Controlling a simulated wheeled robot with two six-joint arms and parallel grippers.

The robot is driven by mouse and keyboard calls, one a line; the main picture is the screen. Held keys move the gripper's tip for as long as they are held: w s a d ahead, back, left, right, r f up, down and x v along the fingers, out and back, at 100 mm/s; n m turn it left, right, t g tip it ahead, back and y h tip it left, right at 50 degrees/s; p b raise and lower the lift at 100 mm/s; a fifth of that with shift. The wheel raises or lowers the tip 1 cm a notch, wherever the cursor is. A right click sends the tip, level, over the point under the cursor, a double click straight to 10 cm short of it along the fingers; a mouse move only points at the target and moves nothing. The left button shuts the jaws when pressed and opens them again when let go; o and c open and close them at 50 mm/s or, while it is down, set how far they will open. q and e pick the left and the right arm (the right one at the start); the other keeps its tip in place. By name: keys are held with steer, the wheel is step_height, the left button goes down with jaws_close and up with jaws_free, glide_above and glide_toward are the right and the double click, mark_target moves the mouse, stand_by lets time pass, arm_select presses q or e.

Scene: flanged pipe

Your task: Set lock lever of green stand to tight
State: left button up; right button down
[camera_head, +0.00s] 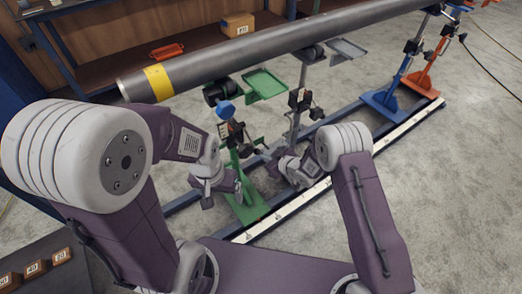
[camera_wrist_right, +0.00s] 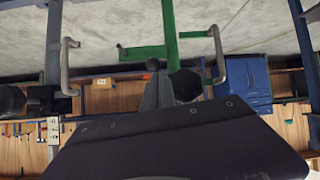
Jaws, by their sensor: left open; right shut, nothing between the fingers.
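The green stand (camera_head: 250,206) stands on the floor rail, its base plate and lower post showing between my two grippers in the head view. Dark clamp parts and a blue knob (camera_head: 226,110) sit higher up near its post. I cannot make out the lock lever or its setting. My left gripper (camera_head: 222,198) is open and empty, left of the green post and over the base's near side. My right gripper (camera_head: 266,154) is shut and empty, just right of the post. In the right wrist view a green post (camera_wrist_right: 170,32) with a side bar stands beyond a dark knob (camera_wrist_right: 186,85).
A long grey pipe (camera_head: 270,43) with a yellow band crosses above. A grey stand (camera_head: 299,100) is close behind my right gripper. Blue (camera_head: 384,100) and orange (camera_head: 424,80) stands are further right. A workbench with a cardboard box (camera_head: 238,25) is behind. Open floor lies right.

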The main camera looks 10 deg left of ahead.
steer(key=s+d+f, duration=0.1)
steer(key=d, duration=0.1)
steer(key=s+d+f, duration=0.1)
steer(key=d, duration=0.1)
steer(key=shift+s+f, duration=0.15)
steer(key=shift+s, duration=0.25)
